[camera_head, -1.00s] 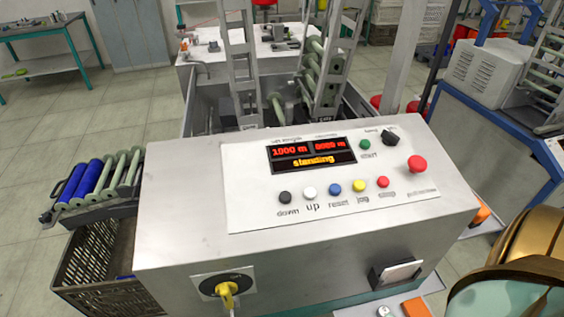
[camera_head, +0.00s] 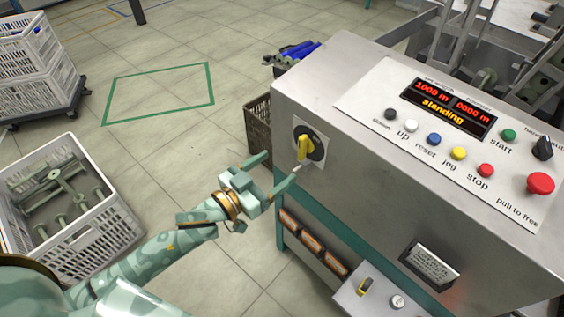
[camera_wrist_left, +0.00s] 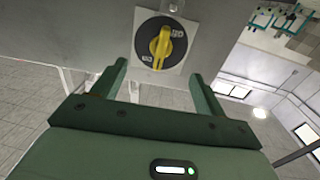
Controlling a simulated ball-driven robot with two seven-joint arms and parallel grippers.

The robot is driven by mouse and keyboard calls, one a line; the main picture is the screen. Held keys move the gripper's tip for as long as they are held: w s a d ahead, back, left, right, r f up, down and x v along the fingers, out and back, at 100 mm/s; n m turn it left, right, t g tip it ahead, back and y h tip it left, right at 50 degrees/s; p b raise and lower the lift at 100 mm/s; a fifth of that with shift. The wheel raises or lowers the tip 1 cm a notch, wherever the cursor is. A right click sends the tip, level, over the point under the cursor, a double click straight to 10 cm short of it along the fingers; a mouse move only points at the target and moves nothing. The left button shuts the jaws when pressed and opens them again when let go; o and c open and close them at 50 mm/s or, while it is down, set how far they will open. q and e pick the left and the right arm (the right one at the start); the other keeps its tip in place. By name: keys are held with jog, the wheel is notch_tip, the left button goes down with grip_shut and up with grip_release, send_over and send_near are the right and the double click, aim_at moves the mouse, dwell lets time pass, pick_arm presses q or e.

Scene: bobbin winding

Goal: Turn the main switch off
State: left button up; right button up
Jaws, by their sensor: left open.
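The main switch (camera_head: 304,147) is a yellow handle on a black disc with a pale square plate, on the front face of the grey machine cabinet. In the head view its handle stands nearly upright. My left gripper (camera_head: 277,172) is open and empty, just in front of and slightly below the switch. In the left wrist view the switch (camera_wrist_left: 161,46) lies beyond and between the two spread green fingers, which look apart from it. I cannot tell the exact gap. My right gripper is not in view.
The control panel (camera_head: 370,101) on the cabinet top has coloured buttons, a red stop knob (camera_head: 540,183) and a lit display reading "standing". A white crate (camera_head: 115,232) of metal parts stands at the left. A dark crate (camera_head: 258,127) stands beside the cabinet. Floor between is clear.

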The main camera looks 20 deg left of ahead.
aim_at(299, 151)
pick_arm(q)
jog(key=b+x, duration=0.1)
jog(key=x, duration=0.2)
jog(key=b+x, duration=0.1)
jog(key=x, duration=0.3)
jog(key=shift+f+b, duration=0.2)
jog(key=shift+b, duration=0.1)
jog(key=shift+w, duration=0.1)
jog(key=shift+r, duration=0.15)
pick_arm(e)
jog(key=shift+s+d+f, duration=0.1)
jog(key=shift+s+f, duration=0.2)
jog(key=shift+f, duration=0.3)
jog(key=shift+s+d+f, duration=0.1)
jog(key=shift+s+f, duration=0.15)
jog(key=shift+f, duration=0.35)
pick_arm(q)
jog(key=shift+w+d, duration=0.1)
jog(key=shift+w, duration=0.1)
jog(key=shift+x, duration=0.75)
jog(key=shift+w, duration=0.15)
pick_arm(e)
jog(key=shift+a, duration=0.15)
pick_arm(q)
jog(key=c, duration=1.4)
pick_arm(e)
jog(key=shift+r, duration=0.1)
